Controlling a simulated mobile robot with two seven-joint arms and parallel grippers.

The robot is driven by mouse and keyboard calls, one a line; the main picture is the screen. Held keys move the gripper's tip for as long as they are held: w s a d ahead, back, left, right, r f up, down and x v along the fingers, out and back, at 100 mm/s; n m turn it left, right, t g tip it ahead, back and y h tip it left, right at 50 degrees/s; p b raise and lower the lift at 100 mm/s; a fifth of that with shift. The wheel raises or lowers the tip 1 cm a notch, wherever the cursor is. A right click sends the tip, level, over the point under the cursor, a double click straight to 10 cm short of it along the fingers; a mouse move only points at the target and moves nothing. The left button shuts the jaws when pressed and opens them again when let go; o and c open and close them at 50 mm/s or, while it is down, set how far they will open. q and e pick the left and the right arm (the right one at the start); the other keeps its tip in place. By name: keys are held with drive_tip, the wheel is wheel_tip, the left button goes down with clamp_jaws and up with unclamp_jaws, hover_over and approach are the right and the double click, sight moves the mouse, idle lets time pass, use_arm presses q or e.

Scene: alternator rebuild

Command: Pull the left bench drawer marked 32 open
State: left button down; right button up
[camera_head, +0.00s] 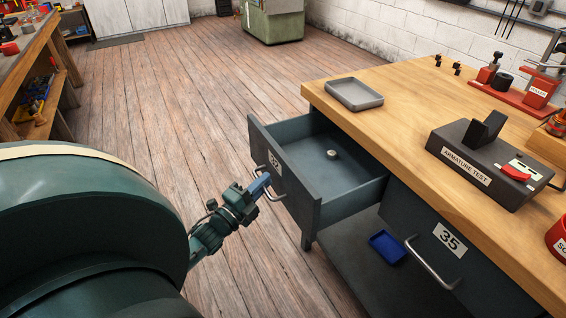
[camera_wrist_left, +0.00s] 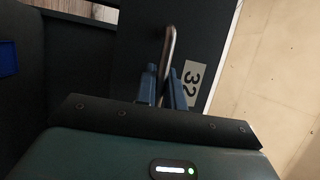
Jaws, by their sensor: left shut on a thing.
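The left bench drawer (camera_head: 333,176) marked 32 stands well open, with its dark interior in view. A small round light-coloured part (camera_head: 332,154) lies on its floor. My left gripper (camera_head: 262,186) is shut on the bar handle of drawer 32 at the drawer's front. In the left wrist view the two blue fingers of the left gripper (camera_wrist_left: 165,88) sit either side of the metal handle (camera_wrist_left: 168,48), beside the label 32 (camera_wrist_left: 192,82). My right gripper is not in view.
Drawer 35 (camera_head: 408,228) beside it is shut. A blue tray (camera_head: 387,247) lies on the lower shelf. A grey tray (camera_head: 354,94) and the armature tester (camera_head: 484,165) stand on the bench top. The wooden floor (camera_head: 200,110) left of the drawer is clear.

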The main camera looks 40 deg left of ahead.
use_arm(q)
drive_tip(key=shift+s+a+p, duration=0.1)
drive_tip(key=shift+s+a, duration=0.2)
drive_tip(key=shift+s, duration=0.4)
drive_tip(key=shift+s+a+p, duration=0.15)
drive_tip(key=shift+s+a, duration=0.1)
drive_tip(key=shift+s, duration=0.45)
drive_tip(key=shift+s+a+p, duration=0.1)
drive_tip(key=shift+s+a, duration=0.2)
drive_tip(key=shift+s, duration=0.4)
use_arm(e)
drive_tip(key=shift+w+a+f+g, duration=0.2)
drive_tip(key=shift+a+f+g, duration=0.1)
use_arm(q)
drive_tip(key=c, duration=1.8)
unclamp_jaws()
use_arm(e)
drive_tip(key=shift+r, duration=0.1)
use_arm(q)
drive_tip(key=shift+s+f, duration=0.4)
drive_tip(key=shift+s, duration=1.75)
drive_tip(key=shift+s+f, duration=0.35)
drive_tip(key=shift+s, duration=1.85)
drive_tip(key=shift+s+f, duration=0.4)
drive_tip(key=shift+s, duration=1.75)
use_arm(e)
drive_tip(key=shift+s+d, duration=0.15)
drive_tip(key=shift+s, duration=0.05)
